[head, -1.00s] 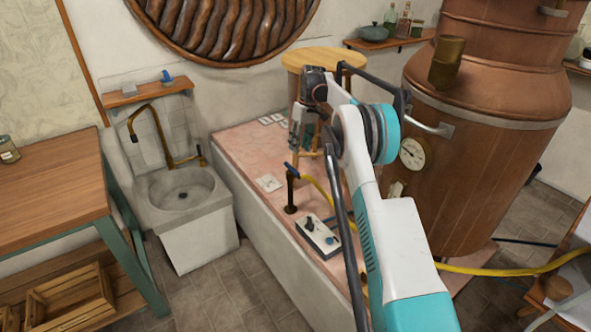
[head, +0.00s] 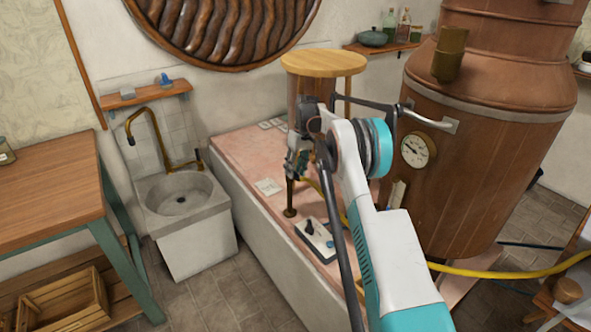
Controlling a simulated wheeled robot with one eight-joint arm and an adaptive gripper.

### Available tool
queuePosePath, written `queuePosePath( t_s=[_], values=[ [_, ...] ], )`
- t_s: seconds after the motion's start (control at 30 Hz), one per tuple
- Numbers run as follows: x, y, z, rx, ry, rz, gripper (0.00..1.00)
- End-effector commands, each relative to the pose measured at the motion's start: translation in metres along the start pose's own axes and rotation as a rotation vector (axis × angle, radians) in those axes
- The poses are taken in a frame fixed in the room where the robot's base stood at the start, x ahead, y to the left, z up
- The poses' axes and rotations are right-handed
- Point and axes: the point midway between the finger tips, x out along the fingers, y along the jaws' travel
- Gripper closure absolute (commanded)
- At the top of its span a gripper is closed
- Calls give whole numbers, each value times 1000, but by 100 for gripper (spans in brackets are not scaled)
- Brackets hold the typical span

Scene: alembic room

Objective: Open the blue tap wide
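The blue tap tops a short brass standpipe (head: 289,198) on the pink-tiled ledge, with a yellow hose leading off to its right. My gripper (head: 291,172) is now right at the top of this standpipe, pointing down. It covers most of the blue handle, so how far the handle is turned is hidden. I cannot tell whether the fingers touch the handle or are shut on it.
A control box (head: 318,240) with a black switch and blue knob sits near the ledge's front edge. A wooden stool (head: 323,62) stands behind my arm, and a copper still (head: 480,140) is at right. A stone sink (head: 180,195) is left.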

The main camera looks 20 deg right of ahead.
Motion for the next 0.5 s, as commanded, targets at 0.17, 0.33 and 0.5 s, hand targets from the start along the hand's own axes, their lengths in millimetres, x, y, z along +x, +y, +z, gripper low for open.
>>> queuePosePath(
  t_s=[0.17, 0.33, 0.5],
  values=[
    [0, 0, 0, 0, 0, 0, 100],
    [0, 0, 0, 1, 0, 0, 100],
    [-1, -1, 0, 23, 5, 0, 100]
  ],
)
